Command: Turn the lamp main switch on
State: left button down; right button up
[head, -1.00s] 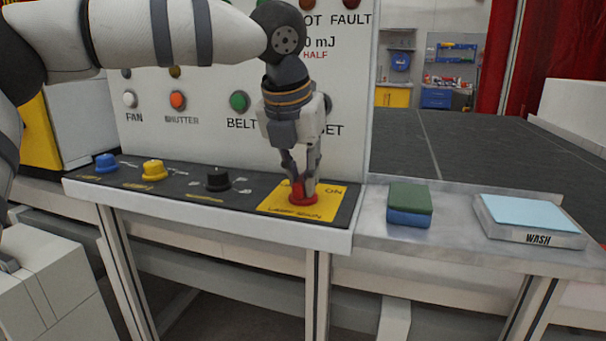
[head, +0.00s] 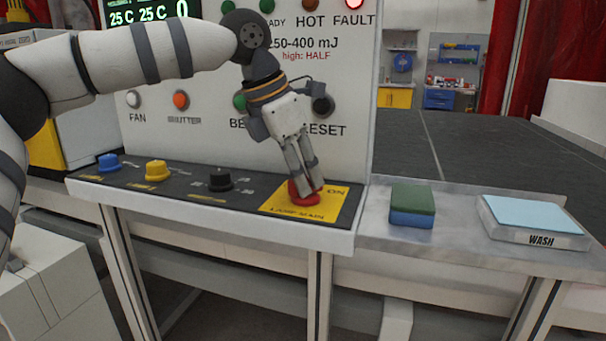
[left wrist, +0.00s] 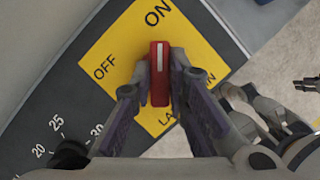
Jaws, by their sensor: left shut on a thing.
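The lamp main switch (head: 303,195) is a red knob on a yellow plate (head: 335,204) at the right end of the sloped console. My left gripper (head: 309,184) is shut on the knob, coming down from above with its body leaning left. In the left wrist view, the left gripper's fingers (left wrist: 159,90) press both sides of the red knob (left wrist: 159,95). The knob's white line points up the picture, toward the ON lettering and away from OFF at its left. The fingers partly hide the knob and the lower lettering.
Black (head: 219,179), yellow (head: 157,170) and blue (head: 109,162) knobs stand left on the console. The upright panel (head: 340,150) rises close behind my gripper. A green-and-blue sponge block (head: 411,205) and a WASH pad (head: 535,220) lie on the metal shelf at right.

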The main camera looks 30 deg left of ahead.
pick_arm(q)
jog(key=shift+m, duration=0.3)
jog(key=c, duration=1.6)
grip_release()
jog(key=shift+o, duration=0.2)
jog(key=v, duration=1.2)
jog(key=shift+w+a, duration=0.1)
jog(key=shift+a, duration=0.05)
